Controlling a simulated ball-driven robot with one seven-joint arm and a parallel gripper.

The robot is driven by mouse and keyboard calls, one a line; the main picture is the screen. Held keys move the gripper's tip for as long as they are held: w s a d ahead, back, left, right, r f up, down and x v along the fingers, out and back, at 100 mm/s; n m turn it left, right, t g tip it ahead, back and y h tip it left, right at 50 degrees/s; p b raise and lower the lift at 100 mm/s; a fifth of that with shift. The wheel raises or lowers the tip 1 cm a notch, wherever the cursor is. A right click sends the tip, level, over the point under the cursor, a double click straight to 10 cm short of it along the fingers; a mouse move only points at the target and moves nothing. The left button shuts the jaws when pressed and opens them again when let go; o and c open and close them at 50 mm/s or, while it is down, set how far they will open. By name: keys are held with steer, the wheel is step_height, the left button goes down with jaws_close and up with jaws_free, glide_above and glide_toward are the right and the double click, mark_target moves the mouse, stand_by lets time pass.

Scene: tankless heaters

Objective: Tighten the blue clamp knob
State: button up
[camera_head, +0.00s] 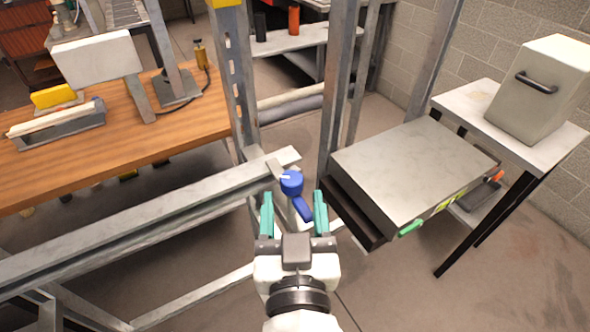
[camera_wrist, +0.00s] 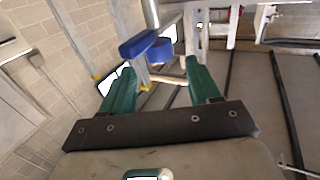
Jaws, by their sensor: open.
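The blue clamp knob (camera_head: 291,182) sits at the end of a grey metal rail beside an upright steel post, with a blue lever arm pointing down and to the right. It also shows in the wrist view (camera_wrist: 148,47), just beyond the fingertips. My gripper (camera_head: 293,208) has teal fingers spread apart, with nothing between them. In the head view the knob appears just past the fingertips and roughly centred between them. In the wrist view my gripper (camera_wrist: 155,72) shows the knob slightly left of centre. I see no contact between fingers and knob.
The long grey rail (camera_head: 130,230) runs to the left of the knob. Steel posts (camera_head: 335,90) stand behind and to the right. A flat grey metal box (camera_head: 410,165) lies close to the right. A wooden bench (camera_head: 120,135) is at the back left.

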mark_target(292, 188)
steer(key=w, duration=0.4)
steer(key=w+p, duration=0.1)
steer(key=shift+w+a, duration=0.4)
steer(key=c, duration=0.9)
